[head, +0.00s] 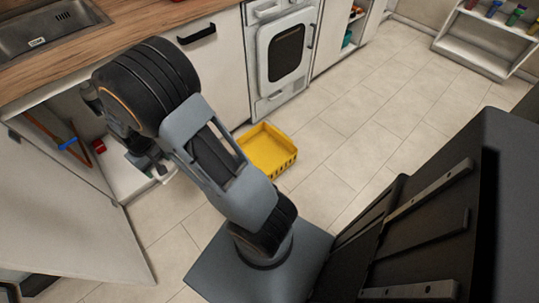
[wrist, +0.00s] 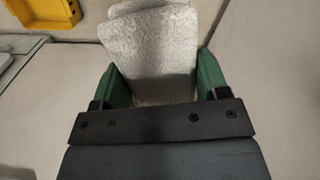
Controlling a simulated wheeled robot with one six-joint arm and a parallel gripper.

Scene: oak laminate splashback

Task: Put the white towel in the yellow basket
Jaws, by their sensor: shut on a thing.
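The white towel (wrist: 150,42) is a pale, textured folded cloth between the two green fingers of my gripper (wrist: 161,78) in the wrist view. The fingers are shut on it, and it reaches out past their tips. In the head view my gripper (head: 155,167) is at the left, in front of the open cabinet, mostly behind my arm; the towel is hard to make out there. The yellow basket (head: 268,150) stands on the floor in front of the counter, to the right of my gripper. Its corner also shows at the top left of the wrist view (wrist: 45,14).
An open cabinet door (head: 65,215) is at the left, beside the cabinet with items inside. A wooden counter with a sink (head: 45,35) and a white oven (head: 285,55) run along the back. A low white shelf (head: 480,50) stands far right. The tiled floor right of the basket is clear.

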